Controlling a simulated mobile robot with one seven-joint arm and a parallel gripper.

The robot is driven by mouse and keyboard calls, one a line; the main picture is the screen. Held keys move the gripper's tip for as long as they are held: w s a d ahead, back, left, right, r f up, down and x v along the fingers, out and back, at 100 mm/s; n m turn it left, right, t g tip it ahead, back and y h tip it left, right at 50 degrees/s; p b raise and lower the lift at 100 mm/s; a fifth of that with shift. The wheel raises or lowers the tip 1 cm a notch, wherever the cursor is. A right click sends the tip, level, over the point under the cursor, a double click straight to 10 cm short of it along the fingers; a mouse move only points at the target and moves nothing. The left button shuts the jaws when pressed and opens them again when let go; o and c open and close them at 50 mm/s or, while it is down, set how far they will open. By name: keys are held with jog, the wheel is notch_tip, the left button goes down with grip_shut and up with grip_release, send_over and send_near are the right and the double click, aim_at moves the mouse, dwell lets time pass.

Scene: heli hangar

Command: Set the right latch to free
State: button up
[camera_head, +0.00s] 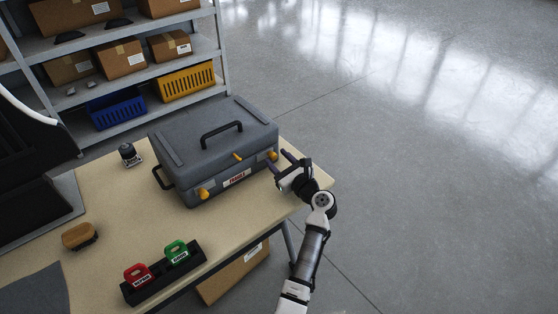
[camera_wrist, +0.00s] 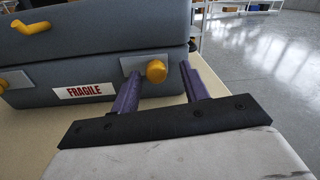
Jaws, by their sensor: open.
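A grey hard case (camera_head: 210,140) stands shut on the table, with a black handle on its lid. Its right latch (camera_head: 272,155) is a yellow knob on a metal plate at the right of the front; it also shows in the wrist view (camera_wrist: 156,71). The left latch (camera_head: 203,193) is a similar yellow knob. A yellow lever (camera_wrist: 31,27) sits on the lid's front between them. My gripper (camera_head: 278,160) is open in front of the right latch. In the wrist view, its purple fingers stand either side of the knob, with no clear contact.
A white FRAGILE label (camera_wrist: 83,91) lies between the latches. A black holder (camera_head: 165,275) with red and green tagged pieces, a tan block (camera_head: 79,235) and a small dark stamp-like object (camera_head: 129,154) are on the table (camera_head: 130,205). Shelves stand behind; floor at right is clear.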

jog(key=b+v, duration=0.2)
jog(key=v, duration=1.1)
jog(key=shift+s+d, duration=0.2)
jog(key=shift+s, duration=0.15)
